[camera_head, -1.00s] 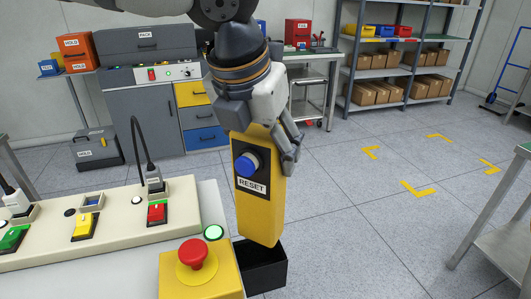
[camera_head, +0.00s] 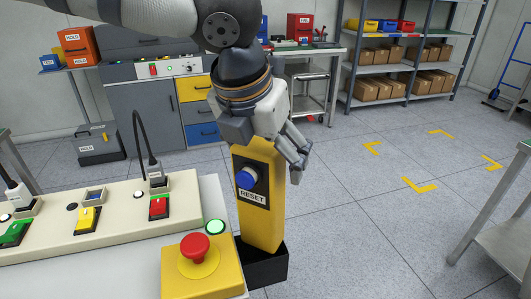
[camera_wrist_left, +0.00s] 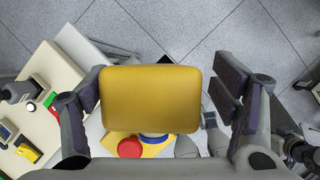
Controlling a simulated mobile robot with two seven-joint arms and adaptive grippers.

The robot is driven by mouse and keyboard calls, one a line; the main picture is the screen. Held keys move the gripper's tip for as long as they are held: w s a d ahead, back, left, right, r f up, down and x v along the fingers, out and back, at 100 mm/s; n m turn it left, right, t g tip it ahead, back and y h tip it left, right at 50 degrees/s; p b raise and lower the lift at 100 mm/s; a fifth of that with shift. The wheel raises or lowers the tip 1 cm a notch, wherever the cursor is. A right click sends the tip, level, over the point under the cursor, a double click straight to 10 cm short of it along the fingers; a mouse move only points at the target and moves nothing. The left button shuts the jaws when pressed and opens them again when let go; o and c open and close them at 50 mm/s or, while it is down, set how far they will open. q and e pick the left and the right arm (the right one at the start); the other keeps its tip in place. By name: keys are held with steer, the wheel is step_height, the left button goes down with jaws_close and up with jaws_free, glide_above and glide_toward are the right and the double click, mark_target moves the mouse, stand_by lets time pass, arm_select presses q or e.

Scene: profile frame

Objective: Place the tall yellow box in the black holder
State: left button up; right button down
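The tall yellow box (camera_head: 262,215) has a blue button and a RESET label. It stands nearly upright with its lower end inside the black holder (camera_head: 266,273), whose walls hide its foot. My left gripper (camera_head: 268,147) is open around the top of the box. In the left wrist view the box's top (camera_wrist_left: 150,98) lies between the fingers of the gripper (camera_wrist_left: 160,96). The left-hand finger is close beside the box, and a clear gap shows at the right-hand finger. The holder is hidden in the wrist view.
A yellow box with a red mushroom button (camera_head: 196,248) stands close left of the holder. A beige panel (camera_head: 110,222) with coloured switches and a standing black cable lies further left. The floor right of the holder is free up to a grey metal table (camera_head: 508,245).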

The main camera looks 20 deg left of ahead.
arm_select(q)
steer(key=shift+r, duration=0.15)
steer(key=d+v, duration=0.1)
steer(key=v, duration=1.2)
steer(key=shift+w+a, duration=0.2)
steer(key=shift+a, duration=0.25)
